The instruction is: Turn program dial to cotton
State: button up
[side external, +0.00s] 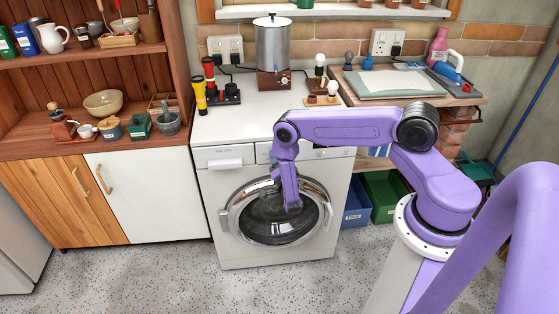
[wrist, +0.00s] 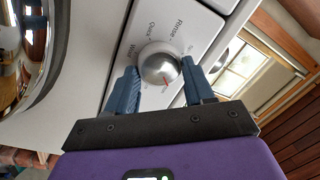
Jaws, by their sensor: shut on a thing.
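The silver program dial (wrist: 160,58) is on the washing machine's white control panel (wrist: 190,20) in the wrist view. A red mark on the dial points toward the bottom of the wrist view. The printed words "Rinse" and "Quick" show above the dial; other labels are partly hidden, and I cannot read "cotton". My gripper (wrist: 159,72) is shut on the dial, with one blue finger on each side of it. In the side external view the white washing machine (side external: 229,254) stands at centre, and my arm hides the dial and the fingers.
The round glass door (side external: 277,228) of the machine is shut, below the panel. A metal urn (side external: 272,45) and a black-and-red torch stand (side external: 226,95) are on top. Blue (side external: 356,204) and green (side external: 384,195) bins sit to the right. A wooden shelf unit (side external: 183,65) stands left.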

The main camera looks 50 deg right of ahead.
jog(key=shift+m, duration=0.3)
jog(key=o, duration=1)
jog(key=shift+o, duration=0.2)
jog(key=v, duration=1.7)
jog(key=shift+s+a, duration=0.15)
jog(key=shift+s, duration=0.05)
jog(key=shift+w, duration=0.1)
